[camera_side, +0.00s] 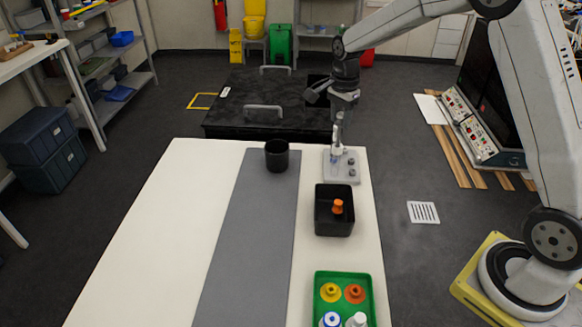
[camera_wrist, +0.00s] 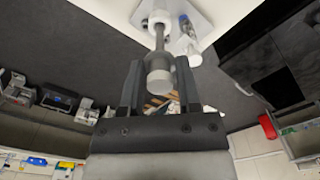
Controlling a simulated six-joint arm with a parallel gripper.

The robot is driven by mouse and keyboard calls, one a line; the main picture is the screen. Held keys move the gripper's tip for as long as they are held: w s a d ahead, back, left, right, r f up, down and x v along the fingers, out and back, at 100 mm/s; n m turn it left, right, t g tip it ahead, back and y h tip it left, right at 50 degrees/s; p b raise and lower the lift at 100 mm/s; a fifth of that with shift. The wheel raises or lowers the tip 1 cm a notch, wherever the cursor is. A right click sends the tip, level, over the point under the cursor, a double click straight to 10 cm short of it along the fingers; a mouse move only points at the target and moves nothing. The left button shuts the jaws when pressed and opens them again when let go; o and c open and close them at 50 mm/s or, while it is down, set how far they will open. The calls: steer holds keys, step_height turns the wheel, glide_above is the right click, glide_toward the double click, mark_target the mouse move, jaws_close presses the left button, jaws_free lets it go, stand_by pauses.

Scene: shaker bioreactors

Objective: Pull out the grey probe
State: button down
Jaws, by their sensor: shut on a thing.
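The grey probe (camera_wrist: 158,65) shows in the wrist view as a thin shaft with a wider, light grey head. My gripper (camera_wrist: 158,88) is shut on its head, with a dark finger on either side. In the side view my gripper (camera_side: 341,112) points down above the light grey holder plate (camera_side: 345,178) at the far right of the table. The probe's lower end meets a white fitting (camera_wrist: 158,18) over the plate in the wrist view. I cannot tell how deep the probe sits in it. A small clear vessel with blue on it (camera_wrist: 187,28) stands beside it.
A black cup (camera_side: 276,160) stands left of the plate. A black bin (camera_side: 334,225) with an orange-topped item (camera_side: 338,206) is nearer the camera. A green tray (camera_side: 318,284) holds several bottles and caps. The grey strip (camera_side: 245,240) is mostly clear.

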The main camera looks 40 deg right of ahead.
steer(key=shift+r, duration=2.4)
stand_by(1.4)
steer(key=shift+r, duration=1.35)
